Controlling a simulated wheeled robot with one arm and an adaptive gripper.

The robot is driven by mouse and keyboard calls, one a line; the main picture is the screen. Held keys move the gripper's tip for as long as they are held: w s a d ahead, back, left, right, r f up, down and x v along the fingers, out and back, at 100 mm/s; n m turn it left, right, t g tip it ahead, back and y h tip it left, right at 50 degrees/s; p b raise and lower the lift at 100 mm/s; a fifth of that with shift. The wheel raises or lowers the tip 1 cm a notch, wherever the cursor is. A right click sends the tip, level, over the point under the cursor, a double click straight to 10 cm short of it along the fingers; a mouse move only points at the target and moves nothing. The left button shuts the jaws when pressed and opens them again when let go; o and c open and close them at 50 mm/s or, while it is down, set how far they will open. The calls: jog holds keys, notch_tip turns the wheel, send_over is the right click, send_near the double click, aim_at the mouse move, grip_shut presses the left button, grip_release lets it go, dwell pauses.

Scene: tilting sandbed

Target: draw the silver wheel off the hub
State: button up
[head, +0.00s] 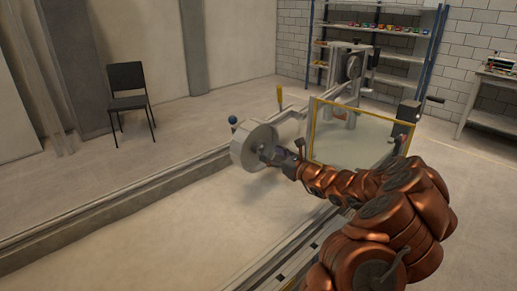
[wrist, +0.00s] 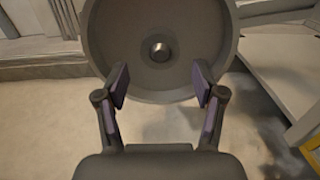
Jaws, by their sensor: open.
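The silver wheel (head: 254,146) stands upright above the sandbed in the head view, at the end of my arm. In the wrist view the wheel (wrist: 185,75) faces me, with a round hub end (wrist: 159,51) at its centre. My gripper (wrist: 161,88) is open, its two fingers spread in front of the lower part of the wheel face, one on each side below the hub. Nothing is between the fingertips. I cannot tell whether the fingertips touch the wheel. In the head view my gripper (head: 268,154) is small and partly covers the wheel's right side.
The sandbed (head: 110,245) lies below with a long side wall (head: 100,208). A yellow-framed clear panel (head: 358,135) stands close to the right of my gripper. A carriage with a dark wheel (head: 352,68) is behind. A black chair (head: 128,88) stands far left.

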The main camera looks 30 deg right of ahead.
aim_at(263, 149)
jog(key=shift+x, duration=2.65)
jog(key=c, duration=1.1)
